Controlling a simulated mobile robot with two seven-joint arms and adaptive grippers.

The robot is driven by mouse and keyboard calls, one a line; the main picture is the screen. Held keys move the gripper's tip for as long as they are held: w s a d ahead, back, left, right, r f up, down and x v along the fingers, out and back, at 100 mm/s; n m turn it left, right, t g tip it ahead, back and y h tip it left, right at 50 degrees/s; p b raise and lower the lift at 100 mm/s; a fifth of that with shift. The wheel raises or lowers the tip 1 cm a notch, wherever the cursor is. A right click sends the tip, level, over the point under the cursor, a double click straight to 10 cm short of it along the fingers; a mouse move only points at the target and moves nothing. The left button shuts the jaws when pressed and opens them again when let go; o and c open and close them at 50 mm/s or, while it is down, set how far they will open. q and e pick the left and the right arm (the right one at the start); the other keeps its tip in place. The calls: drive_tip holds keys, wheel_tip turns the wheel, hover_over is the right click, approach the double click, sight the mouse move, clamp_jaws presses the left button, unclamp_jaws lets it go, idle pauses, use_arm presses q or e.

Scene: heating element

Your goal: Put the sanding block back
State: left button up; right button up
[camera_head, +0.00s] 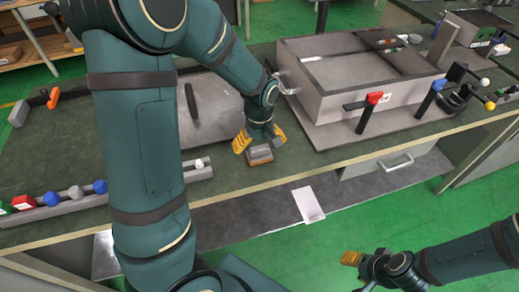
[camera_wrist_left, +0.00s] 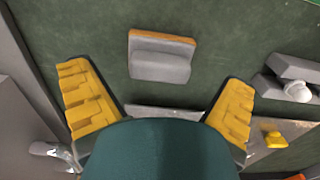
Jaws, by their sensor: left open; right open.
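The sanding block (camera_head: 260,154) is a small grey block with an orange-brown edge. It lies on the dark green tabletop near the front edge of the bench. My left gripper (camera_head: 259,143) is open above it, with yellow fingers on either side and apart from it. In the left wrist view the block (camera_wrist_left: 161,57) lies ahead of and between the open fingers (camera_wrist_left: 160,100), with bare table around it. My right gripper (camera_head: 356,270) is low at the right, away from the bench, with a yellow finger showing.
A grey box-like fixture (camera_head: 335,110) stands right of the block. A grey rounded metal piece (camera_head: 212,108) lies to the left. A rack with coloured knobs (camera_head: 70,200) runs along the front edge. A white sheet (camera_head: 308,204) lies below the bench edge.

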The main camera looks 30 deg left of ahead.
sight(259, 148)
use_arm(q)
wheel_tip(259, 148, up, 9)
drive_tip(key=shift+f+p, duration=0.15)
drive_tip(key=shift+p, duration=0.7)
use_arm(e)
wheel_tip(259, 148, up, 2)
drive_tip(key=shift+r, duration=0.1)
drive_tip(key=shift+s, duration=0.1)
